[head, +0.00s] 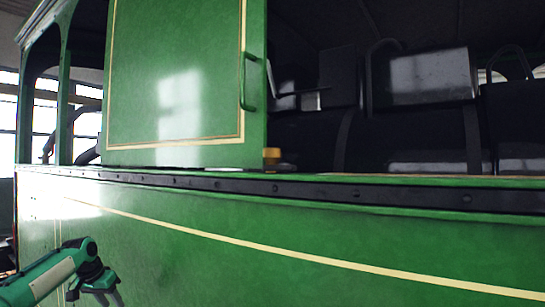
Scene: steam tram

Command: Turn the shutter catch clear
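The green shutter (175,75) with cream lining stands upright on the tram's side, left of the wide opening. A green bar handle (249,82) is fixed near its right edge. A small brass-yellow piece (272,155), which looks like the catch, sits on the sill right beside the shutter's lower right corner. Its exact turn is too small to tell. My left gripper (108,298) is low at the left, in front of the green side panel, well below and left of the catch. It touches nothing I can see, and its finger gap is unclear. My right gripper is out of view.
A dark riveted rail (350,192) runs along the tram's side below the sill. Through the opening stand dark boxy fittings (425,75). A green window post (64,110) is at the left.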

